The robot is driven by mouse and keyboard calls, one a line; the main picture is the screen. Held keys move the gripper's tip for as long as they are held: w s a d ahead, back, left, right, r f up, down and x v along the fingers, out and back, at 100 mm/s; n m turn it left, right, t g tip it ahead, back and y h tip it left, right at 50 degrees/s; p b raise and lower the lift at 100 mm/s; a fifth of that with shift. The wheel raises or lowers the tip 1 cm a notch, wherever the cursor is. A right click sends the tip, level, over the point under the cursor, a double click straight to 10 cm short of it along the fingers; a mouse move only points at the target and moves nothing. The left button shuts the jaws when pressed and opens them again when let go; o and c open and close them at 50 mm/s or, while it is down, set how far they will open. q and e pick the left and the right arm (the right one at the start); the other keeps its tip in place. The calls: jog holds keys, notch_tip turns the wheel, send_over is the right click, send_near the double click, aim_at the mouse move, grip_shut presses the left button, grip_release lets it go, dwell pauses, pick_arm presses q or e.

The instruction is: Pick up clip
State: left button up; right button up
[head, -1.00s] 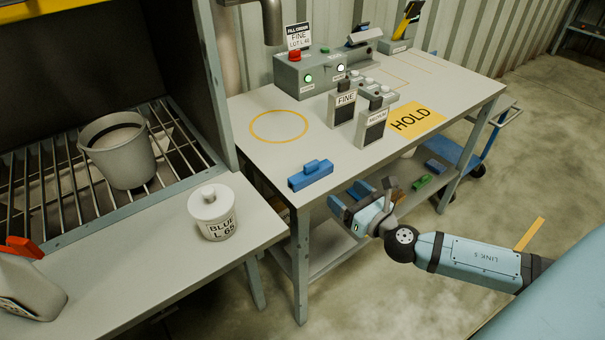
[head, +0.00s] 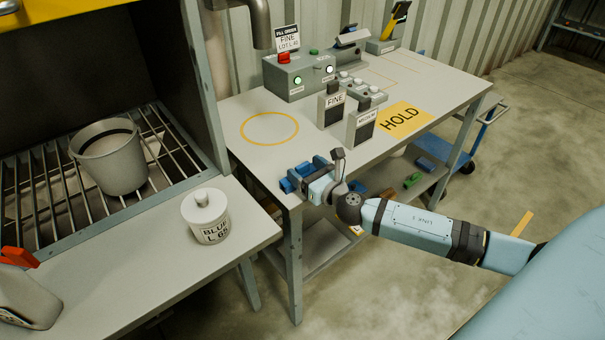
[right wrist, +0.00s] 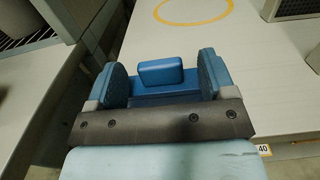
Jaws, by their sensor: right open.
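The blue clip (right wrist: 162,72), a flat bar with a raised block on top, lies on the front left corner of the grey table. My right gripper (head: 304,175) is down at that corner, over the clip, and covers much of it in the head view. In the right wrist view my right gripper (right wrist: 162,80) is open. Its two blue fingers stand on either side of the clip's raised block, with a gap visible on each side. My left gripper is not in view.
A lidded white jar (head: 206,216) stands on the left bench. A lower shelf holds other clips.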

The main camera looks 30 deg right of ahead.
jog(key=shift+w+a, duration=0.15)
jog(key=shift+w, duration=1)
jog(key=c, duration=1)
jog(key=shift+r, duration=0.1)
